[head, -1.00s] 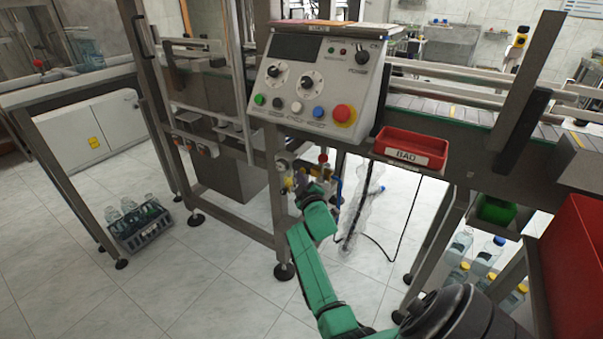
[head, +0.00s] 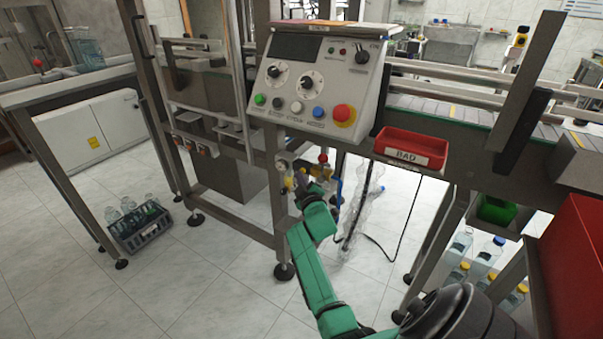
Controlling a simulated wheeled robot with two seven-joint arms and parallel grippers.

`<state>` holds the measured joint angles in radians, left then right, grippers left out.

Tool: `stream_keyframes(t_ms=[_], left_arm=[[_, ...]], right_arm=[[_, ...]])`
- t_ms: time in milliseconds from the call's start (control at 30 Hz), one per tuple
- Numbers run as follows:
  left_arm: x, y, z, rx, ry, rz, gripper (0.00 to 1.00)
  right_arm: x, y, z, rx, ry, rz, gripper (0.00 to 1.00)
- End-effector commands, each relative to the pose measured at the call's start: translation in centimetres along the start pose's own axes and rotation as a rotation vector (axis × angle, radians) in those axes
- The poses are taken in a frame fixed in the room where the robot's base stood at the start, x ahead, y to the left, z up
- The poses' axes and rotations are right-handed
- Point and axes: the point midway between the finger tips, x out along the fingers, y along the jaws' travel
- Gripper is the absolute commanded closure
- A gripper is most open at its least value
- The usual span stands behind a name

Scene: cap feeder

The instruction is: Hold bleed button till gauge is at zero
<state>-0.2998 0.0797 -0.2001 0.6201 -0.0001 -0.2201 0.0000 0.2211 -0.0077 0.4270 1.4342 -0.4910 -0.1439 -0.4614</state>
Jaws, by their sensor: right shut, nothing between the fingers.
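A small round gauge (head: 282,166) sits on the air unit below the control panel, at the frame's leg. Its needle is too small to read. Yellow and red fittings (head: 322,160) of the unit show beside it. My right gripper (head: 299,183) is at the unit, just below and right of the gauge. Its fingers are shut with nothing between them. The bleed button cannot be made out, and my gripper and wrist cover part of the unit, so I cannot tell whether the fingers touch it. My left gripper is not in view.
The control panel (head: 297,113) overhangs the unit, with a red BAD tray (head: 412,148) to its right. A clear plastic bag (head: 357,215) and a black cable hang right of my wrist. A bottle crate (head: 140,230) stands on the floor at left.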

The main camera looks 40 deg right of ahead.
Motion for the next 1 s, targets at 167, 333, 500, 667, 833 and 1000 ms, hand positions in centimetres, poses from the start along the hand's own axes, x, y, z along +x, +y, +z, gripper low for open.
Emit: stream_keyframes(t_ms=[167,333,500,667,833,1000], left_arm=[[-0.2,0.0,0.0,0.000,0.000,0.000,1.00],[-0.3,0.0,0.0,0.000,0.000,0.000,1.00],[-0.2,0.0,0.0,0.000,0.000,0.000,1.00],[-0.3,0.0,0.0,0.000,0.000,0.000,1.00],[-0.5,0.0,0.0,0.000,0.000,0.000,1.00],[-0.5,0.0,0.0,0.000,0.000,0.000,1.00]], right_arm=[[-0.6,-0.4,-0.4,0.001,-0.001,-0.001,1.00],[-1.1,-0.8,-0.8,0.000,-0.001,0.000,1.00],[-1.1,-0.8,-0.8,-0.001,0.000,0.000,1.00],[-1.4,-1.1,-1.0,0.001,0.000,-0.001,1.00],[-2.6,-1.9,-1.9,0.002,0.000,-0.002,1.00],[-3.8,-2.8,-2.7,0.004,0.000,-0.002,1.00]])
